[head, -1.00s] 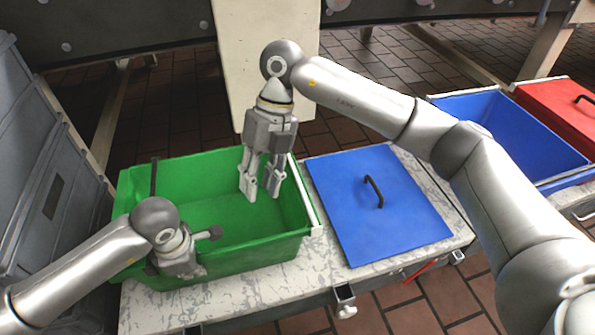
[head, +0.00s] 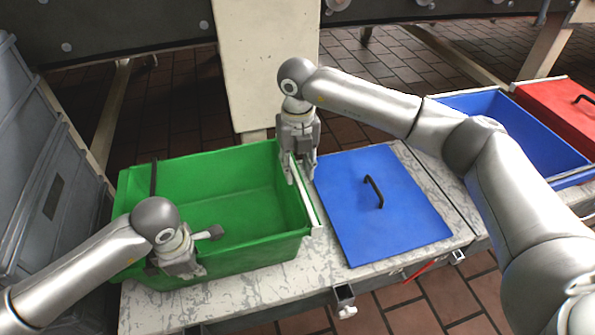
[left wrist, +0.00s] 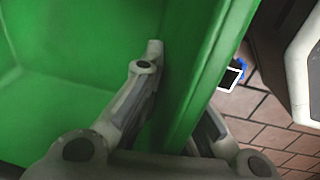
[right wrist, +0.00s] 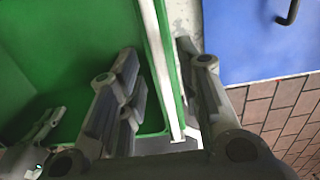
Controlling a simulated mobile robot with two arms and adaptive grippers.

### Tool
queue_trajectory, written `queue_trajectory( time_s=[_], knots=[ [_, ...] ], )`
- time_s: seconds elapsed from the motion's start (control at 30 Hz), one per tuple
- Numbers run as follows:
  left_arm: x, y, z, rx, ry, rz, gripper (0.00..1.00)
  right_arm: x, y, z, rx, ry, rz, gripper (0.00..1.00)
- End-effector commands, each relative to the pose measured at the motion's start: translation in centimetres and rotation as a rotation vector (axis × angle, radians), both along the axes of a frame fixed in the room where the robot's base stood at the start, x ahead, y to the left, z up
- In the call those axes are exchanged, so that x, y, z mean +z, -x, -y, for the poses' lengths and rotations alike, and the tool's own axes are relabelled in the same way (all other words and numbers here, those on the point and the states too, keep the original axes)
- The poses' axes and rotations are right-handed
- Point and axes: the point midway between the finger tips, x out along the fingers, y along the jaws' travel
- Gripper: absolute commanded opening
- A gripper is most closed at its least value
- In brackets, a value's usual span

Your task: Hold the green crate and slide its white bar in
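The green crate (head: 222,165) stands on the speckled table, empty inside. Its white bar (head: 310,205) lies along the top of the right wall, its front end at the front right corner. In the right wrist view the white bar (right wrist: 155,55) runs between my right fingers. My right gripper (head: 299,180) is open above the far part of that wall, one finger on the crate's inner side and one outside, with gaps to the bar.
A blue lid (head: 345,215) with a black handle lies right beside the crate. A blue crate (head: 530,135) and a red lid (head: 560,105) are further right. Grey stacked crates (head: 50,190) stand at the left. A cream post (head: 265,60) rises behind the table.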

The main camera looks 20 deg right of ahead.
Motion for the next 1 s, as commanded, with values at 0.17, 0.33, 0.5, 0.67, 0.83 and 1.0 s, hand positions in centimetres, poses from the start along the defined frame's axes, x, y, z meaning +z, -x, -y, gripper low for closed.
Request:
queue_trajectory(
  time_s=[0.17,0.33,0.5,0.67,0.83,1.0],
  knots=[
    [0.0,0.0,0.0,0.001,-0.001,0.001,0.0,-1.6,0.0,0.0,0.0,-0.001,-0.001,0.32],
    [0.0,0.0,0.0,0.001,-0.001,0.001,0.0,-1.9,0.0,0.0,0.0,-0.001,0.0,0.32],
    [0.0,0.0,0.0,0.001,-0.001,0.001,0.0,-1.9,0.0,0.0,0.0,-0.001,0.0,0.31],
    [0.0,0.0,0.0,0.001,-0.001,0.001,0.0,-1.9,0.0,-0.1,0.0,-0.001,0.0,0.1],
    [0.0,0.0,0.0,0.001,-0.001,0.001,0.0,-1.9,0.0,-0.1,0.0,-0.001,0.0,0.0],
    [0.0,0.0,0.0,0.001,-0.001,0.001,0.0,-1.9,0.0,0.0,0.0,-0.001,0.0,0.0]
  ],
)
